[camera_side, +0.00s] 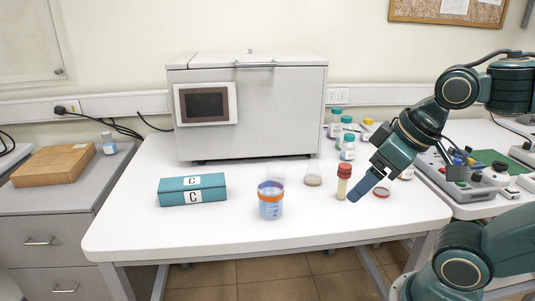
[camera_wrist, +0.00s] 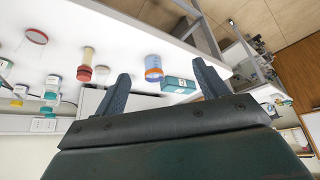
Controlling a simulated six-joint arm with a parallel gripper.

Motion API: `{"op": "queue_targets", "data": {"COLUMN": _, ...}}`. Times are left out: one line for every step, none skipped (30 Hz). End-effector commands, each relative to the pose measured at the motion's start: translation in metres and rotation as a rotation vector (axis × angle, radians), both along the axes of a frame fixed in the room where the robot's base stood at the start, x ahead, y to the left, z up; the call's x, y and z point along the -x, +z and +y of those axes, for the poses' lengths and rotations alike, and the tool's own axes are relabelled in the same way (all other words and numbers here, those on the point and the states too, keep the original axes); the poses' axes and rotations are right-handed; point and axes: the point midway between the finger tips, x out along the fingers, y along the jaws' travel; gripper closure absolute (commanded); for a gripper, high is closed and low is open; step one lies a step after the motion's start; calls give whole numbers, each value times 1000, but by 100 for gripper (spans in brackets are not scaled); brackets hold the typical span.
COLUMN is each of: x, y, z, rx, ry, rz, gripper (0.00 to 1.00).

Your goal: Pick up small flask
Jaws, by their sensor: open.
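The small flask (camera_side: 313,178) is clear glass with a little brownish content at its base. It stands upright on the white table between the beaker and the red-capped tube. What looks like the same flask shows faintly in the wrist view (camera_wrist: 101,72), left of my fingers. My gripper (camera_side: 362,188) is right of the flask and apart from it, past the red-capped tube in the side view. In the wrist view my gripper (camera_wrist: 161,70) has its two fingers wide apart with nothing held between them.
A beaker (camera_side: 270,205) with blue liquid and a teal box (camera_side: 192,189) are left of the flask. A red-capped tube (camera_side: 342,186) and red-rimmed dish (camera_side: 381,191) are near my gripper. Several capped bottles (camera_side: 348,149) and a white machine (camera_side: 250,115) stand behind. The front table edge is clear.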

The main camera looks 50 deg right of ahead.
Motion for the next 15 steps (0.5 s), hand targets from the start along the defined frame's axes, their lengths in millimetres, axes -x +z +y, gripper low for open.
{"op": "queue_targets", "data": {"x": 0, "y": 0, "z": 0, "rx": 0, "ry": 0, "rz": 0, "gripper": 27}}
{"op": "queue_targets", "data": {"x": 0, "y": 0, "z": 0, "rx": 0, "ry": 0, "rz": 0, "gripper": 27}}
{"op": "queue_targets", "data": {"x": 0, "y": 0, "z": 0, "rx": 0, "ry": 0, "rz": 0, "gripper": 27}}
{"op": "queue_targets", "data": {"x": 0, "y": 0, "z": 0, "rx": 0, "ry": 0, "rz": 0, "gripper": 27}}
{"op": "queue_targets", "data": {"x": 0, "y": 0, "z": 0, "rx": 0, "ry": -1, "rz": 0, "gripper": 27}}
{"op": "queue_targets", "data": {"x": -1, "y": 1, "z": 0, "rx": -1, "ry": -3, "rz": 1, "gripper": 27}}
{"op": "queue_targets", "data": {"x": -1, "y": 1, "z": 0, "rx": -1, "ry": -5, "rz": 1, "gripper": 27}}
{"op": "queue_targets", "data": {"x": -2, "y": 1, "z": -1, "rx": -2, "ry": -9, "rz": 3, "gripper": 27}}
{"op": "queue_targets", "data": {"x": -3, "y": 3, "z": -1, "rx": -4, "ry": -16, "rz": 5, "gripper": 27}}
{"op": "queue_targets", "data": {"x": -5, "y": 4, "z": -2, "rx": -6, "ry": -23, "rz": 8, "gripper": 27}}
{"op": "queue_targets", "data": {"x": -7, "y": 5, "z": -3, "rx": -9, "ry": -32, "rz": 12, "gripper": 27}}
{"op": "queue_targets", "data": {"x": -10, "y": 6, "z": -4, "rx": -13, "ry": -45, "rz": 17, "gripper": 27}}
{"op": "queue_targets", "data": {"x": -12, "y": 8, "z": -5, "rx": -18, "ry": -59, "rz": 21, "gripper": 27}}
{"op": "queue_targets", "data": {"x": -15, "y": 10, "z": -6, "rx": -22, "ry": -73, "rz": 28, "gripper": 27}}
{"op": "queue_targets", "data": {"x": -20, "y": 12, "z": -8, "rx": -28, "ry": -95, "rz": 36, "gripper": 27}}
